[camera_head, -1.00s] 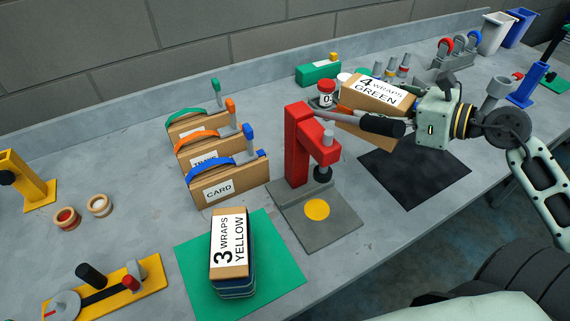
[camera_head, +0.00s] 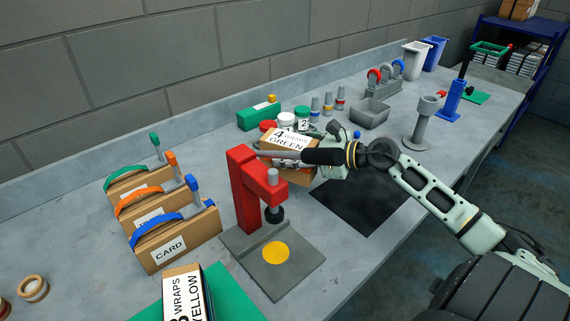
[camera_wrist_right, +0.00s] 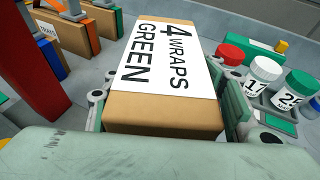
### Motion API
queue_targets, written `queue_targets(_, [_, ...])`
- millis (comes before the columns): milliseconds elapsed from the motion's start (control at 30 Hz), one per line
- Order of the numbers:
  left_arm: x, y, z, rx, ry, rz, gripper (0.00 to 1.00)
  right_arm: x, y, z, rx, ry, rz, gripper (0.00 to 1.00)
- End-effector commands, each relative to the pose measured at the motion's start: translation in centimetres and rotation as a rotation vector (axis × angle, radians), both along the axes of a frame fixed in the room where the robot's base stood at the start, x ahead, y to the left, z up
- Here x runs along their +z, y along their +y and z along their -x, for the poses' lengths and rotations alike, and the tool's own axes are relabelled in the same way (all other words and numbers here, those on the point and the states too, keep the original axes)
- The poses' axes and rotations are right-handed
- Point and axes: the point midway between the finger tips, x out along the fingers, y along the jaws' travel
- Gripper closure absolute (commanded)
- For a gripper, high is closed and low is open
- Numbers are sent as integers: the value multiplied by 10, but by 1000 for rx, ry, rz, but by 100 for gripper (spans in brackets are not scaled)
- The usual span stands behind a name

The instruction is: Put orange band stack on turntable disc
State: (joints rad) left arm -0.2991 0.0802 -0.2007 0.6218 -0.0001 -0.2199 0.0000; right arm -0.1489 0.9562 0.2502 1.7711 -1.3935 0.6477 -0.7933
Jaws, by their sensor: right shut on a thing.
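My right gripper (camera_head: 290,160) is shut on a cardboard stack labelled "4 WRAPS GREEN" (camera_head: 287,142). In the right wrist view the gripper's fingers (camera_wrist_right: 165,110) lie on both sides of this stack (camera_wrist_right: 165,60). The stack is held up just behind and to the right of the red press (camera_head: 245,185). I cannot make out an orange band on it. An orange band (camera_head: 135,197) shows on the middle of three upright card files at the left. I cannot pick out the turntable disc for certain. My left gripper is out of view.
A stack labelled "3 WRAPS YELLOW" (camera_head: 183,295) stands on the green mat (camera_head: 235,295) at the bottom. A black mat (camera_head: 360,205) lies bare right of the press. Several lidded jars (camera_head: 286,121) stand behind the held stack. A grey pedestal (camera_head: 424,115) stands further right.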

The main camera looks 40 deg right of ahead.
Motion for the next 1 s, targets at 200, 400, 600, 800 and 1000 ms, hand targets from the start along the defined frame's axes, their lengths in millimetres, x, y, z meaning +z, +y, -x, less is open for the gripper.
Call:
queue_targets(200, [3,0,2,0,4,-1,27,-7,-1,-16,-1,-4,-2,87])
queue_targets(400, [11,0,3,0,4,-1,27,-30,0,-17,-1,1,-8,87])
queue_targets(600, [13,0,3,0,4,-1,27,-48,-1,-17,-1,-3,-1,87])
queue_targets(800, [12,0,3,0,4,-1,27,-49,-1,-17,0,-2,0,87])
queue_targets(1000, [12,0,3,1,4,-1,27,-51,-1,-16,1,1,0,35])
